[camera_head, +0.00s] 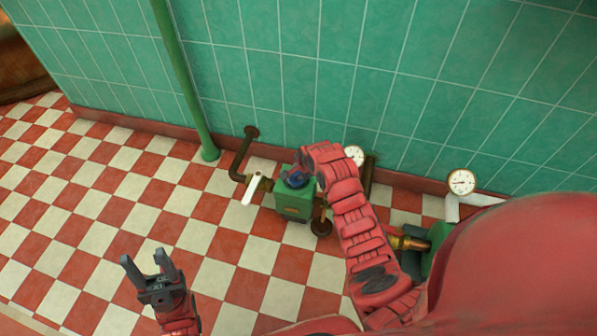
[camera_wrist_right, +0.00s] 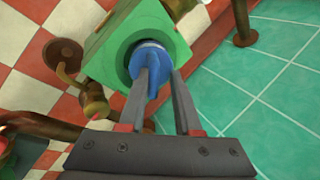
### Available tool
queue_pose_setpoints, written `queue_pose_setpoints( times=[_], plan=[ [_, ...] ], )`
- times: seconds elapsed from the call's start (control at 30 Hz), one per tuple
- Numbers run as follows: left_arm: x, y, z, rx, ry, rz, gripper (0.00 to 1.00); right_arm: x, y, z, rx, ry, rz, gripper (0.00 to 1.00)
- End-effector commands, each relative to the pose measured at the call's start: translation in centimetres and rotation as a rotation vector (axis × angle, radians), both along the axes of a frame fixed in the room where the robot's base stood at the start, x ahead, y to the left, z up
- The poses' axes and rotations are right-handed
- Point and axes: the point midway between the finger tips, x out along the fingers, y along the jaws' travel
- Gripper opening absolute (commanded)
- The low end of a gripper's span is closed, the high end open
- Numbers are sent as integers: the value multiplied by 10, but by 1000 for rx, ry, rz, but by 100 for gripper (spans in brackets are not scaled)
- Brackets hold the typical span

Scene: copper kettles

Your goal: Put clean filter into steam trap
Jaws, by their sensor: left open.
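The steam trap is a green box (camera_head: 296,206) on the pipework low along the wall. It also shows in the right wrist view (camera_wrist_right: 97,57), with a round opening. A blue part (camera_wrist_right: 151,62) with a narrow fin sits in that opening; I cannot tell how deep it is. My right gripper (camera_wrist_right: 160,80) has its two fingers on either side of the fin; I cannot tell if both touch it. In the head view the right gripper (camera_head: 301,165) is over the box, beside the blue part (camera_head: 296,179). My left gripper (camera_head: 147,266) is open and empty above the floor.
A white-handled valve (camera_head: 252,189) and brown pipe (camera_head: 240,156) are left of the box. A handwheel (camera_head: 321,227) is at its lower right. Gauges (camera_head: 354,154) (camera_head: 461,182) stand near the wall. A green vertical pipe (camera_head: 186,85) is farther left. The checkered floor (camera_head: 90,210) at left is clear.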

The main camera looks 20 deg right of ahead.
Motion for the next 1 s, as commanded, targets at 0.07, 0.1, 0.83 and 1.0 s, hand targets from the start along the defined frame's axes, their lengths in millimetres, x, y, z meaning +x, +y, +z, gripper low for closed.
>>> queue_pose_setpoints(
  times=[0.07,0.1,0.83,1.0],
  plan=[
    [0,0,-2,0,0,0,50,-8,0,-12,2,26,-1,44],
    [0,0,-3,0,0,0,50,-8,0,-12,2,26,-1,44],
    [0,0,-1,0,0,0,50,-1,2,-3,4,4,2,44],
    [0,0,-1,0,0,0,50,0,3,-2,5,0,2,44]
  ],
)
